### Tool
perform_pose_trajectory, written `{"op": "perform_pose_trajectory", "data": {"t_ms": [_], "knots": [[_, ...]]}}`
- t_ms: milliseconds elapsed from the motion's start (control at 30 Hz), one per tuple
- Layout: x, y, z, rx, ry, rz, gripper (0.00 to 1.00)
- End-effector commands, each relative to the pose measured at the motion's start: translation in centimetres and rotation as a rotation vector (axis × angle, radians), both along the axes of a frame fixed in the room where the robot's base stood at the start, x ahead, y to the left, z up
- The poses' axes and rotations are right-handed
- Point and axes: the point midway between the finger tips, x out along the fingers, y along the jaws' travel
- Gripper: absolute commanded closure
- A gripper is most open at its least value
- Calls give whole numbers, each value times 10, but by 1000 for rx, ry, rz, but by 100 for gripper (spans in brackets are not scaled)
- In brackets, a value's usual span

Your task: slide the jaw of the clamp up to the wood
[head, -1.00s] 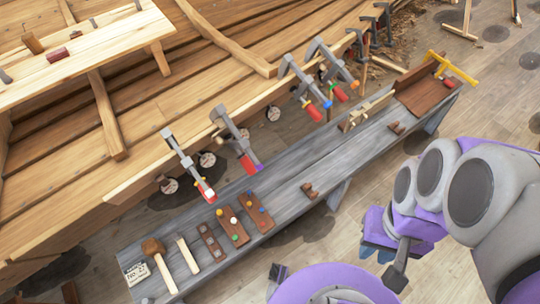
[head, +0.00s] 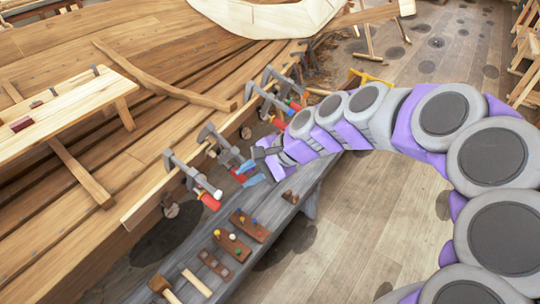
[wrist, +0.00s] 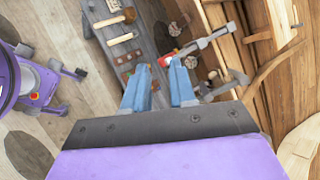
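Several grey bar clamps hang along the hull's edge. The nearest clamp (head: 188,172) has a red handle with a white end. The second clamp (head: 218,142) has a red handle that shows beside my fingers. My gripper (head: 244,174) has blue fingers, spread apart and empty, beside the second clamp. In the wrist view my gripper (wrist: 158,70) is open. A clamp with a red handle (wrist: 196,46) lies beyond the fingertips, partly behind the right finger. Another grey clamp (wrist: 226,86) is right of that finger. Contact between fingers and clamp cannot be told.
The plank hull (head: 90,215) fills the left. A long grey bench (head: 262,225) below the clamps bears a mallet (head: 160,286) and brown blocks with coloured pegs (head: 232,246). Farther clamps (head: 268,98) hang close behind my gripper. The wooden floor (head: 365,215) at right is open.

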Motion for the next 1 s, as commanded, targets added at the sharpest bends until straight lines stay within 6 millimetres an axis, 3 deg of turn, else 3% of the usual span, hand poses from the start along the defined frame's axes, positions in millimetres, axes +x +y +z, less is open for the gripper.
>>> {"op": "perform_pose_trajectory", "data": {"t_ms": [33,167,300,400,500,700,1000], "knots": [[23,7,-9,50,54,-85,74],[81,12,-31,169,192,-330,74],[137,-3,-71,269,351,-600,74],[164,-19,-101,316,447,-764,74],[183,-35,-126,347,512,-892,74],[198,-51,-151,373,571,-1007,74],[207,-35,-168,372,573,-1010,74]]}}
